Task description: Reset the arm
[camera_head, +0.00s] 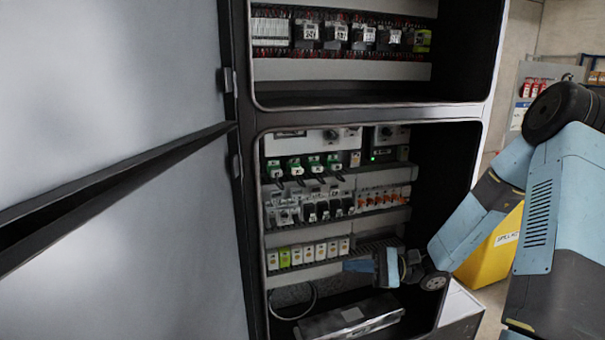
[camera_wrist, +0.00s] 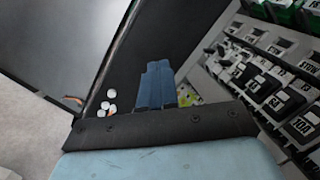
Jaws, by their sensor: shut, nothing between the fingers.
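My arm reaches from the right into the lower compartment of the open cabinet (camera_head: 243,190). My gripper (camera_head: 352,266) is inside that compartment, low, in front of the bottom row of modules and above a dark box (camera_head: 348,318). In the wrist view my gripper (camera_wrist: 158,66) shows two blue fingers side by side, closed together with nothing between them. A dark panel lies beyond the fingertips. Whether the fingers touch anything cannot be told.
Rows of breakers (camera_head: 330,207) and green connectors (camera_head: 315,167) line the compartment; breakers (camera_wrist: 270,80) also show right in the wrist view. The cabinet door (camera_head: 110,100) stands open at left. A yellow bin (camera_head: 492,250) is behind my arm. Small white round things (camera_wrist: 108,106) lie left of the fingers.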

